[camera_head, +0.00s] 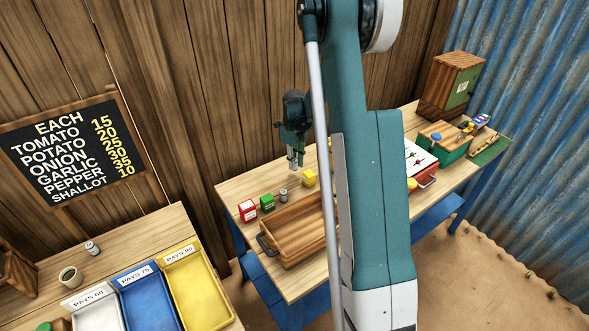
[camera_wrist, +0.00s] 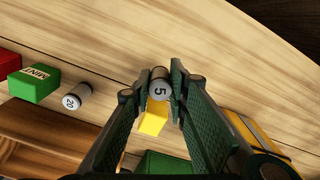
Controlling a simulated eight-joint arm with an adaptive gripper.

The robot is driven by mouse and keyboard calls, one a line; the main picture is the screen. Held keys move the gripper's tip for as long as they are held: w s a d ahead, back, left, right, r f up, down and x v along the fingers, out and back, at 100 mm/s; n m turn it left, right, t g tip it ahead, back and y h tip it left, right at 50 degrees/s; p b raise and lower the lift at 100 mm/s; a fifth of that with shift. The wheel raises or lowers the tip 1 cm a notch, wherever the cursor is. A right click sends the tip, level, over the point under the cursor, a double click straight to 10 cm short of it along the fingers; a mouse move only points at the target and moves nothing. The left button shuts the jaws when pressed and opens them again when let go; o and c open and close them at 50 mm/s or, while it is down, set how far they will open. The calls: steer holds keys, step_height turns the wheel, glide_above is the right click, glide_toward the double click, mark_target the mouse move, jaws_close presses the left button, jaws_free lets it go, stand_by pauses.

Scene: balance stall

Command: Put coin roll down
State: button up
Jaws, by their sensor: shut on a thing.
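My gripper (camera_wrist: 161,88) is shut on a coin roll marked 5 (camera_wrist: 160,82), a small grey cylinder with a light end. In the head view my gripper (camera_head: 293,163) hangs over the back part of the wooden table (camera_head: 240,188), left of my arm link. The coin roll's exact height above the table cannot be told. Another coin roll, marked 20 (camera_wrist: 76,97), lies or stands on the table to the left in the wrist view; it also shows in the head view (camera_head: 283,195). A yellow block (camera_wrist: 152,122) is just below the held roll in the wrist view.
A green MINT box (camera_wrist: 35,83) and a red box (camera_head: 248,211) stand left of the 20 roll. A wooden tray (camera_head: 290,235) lies in front of them. Bare table lies behind the row. Blue, white and yellow trays (camera_head: 199,285) sit on the left table.

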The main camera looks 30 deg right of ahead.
steer(key=shift+f, duration=1.7)
steer(key=shift+f, duration=0.2)
steer(key=o, duration=1)
steer(key=shift+r, duration=0.15)
steer(key=shift+r, duration=6.1)
steer(key=shift+r, duration=0.1)
